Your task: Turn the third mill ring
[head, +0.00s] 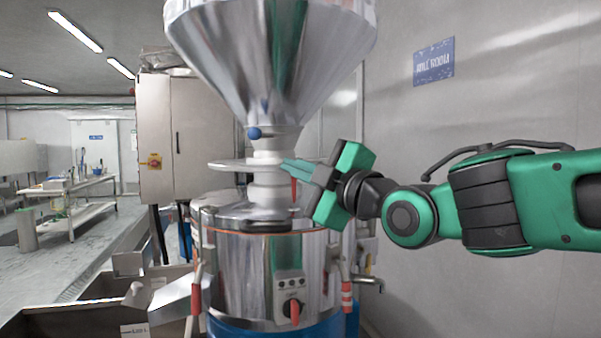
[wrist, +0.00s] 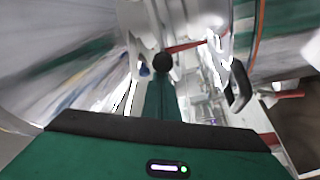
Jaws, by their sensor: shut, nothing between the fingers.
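A steel grinder (head: 262,265) stands in the head view under a large shiny hopper (head: 270,55). A pale flat ring (head: 228,165) circles its neck between hopper and body. A blue ball knob (head: 254,133) sticks out just above the ring, and a red handle (head: 293,188) hangs at its right side. My gripper (head: 287,167) is shut and empty, its green fingers pointing left at the ring's right side; whether they touch it I cannot tell. In the wrist view the fingers (wrist: 161,98) reach toward a dark ball (wrist: 162,62) beside a red lever (wrist: 186,47).
A control panel with a red switch (head: 292,308) is on the grinder's front. Open bins (head: 75,320) stand at lower left. A grey cabinet (head: 170,135) stands behind. A wall with a blue sign (head: 434,62) is on the right. A worktable (head: 70,188) is far left.

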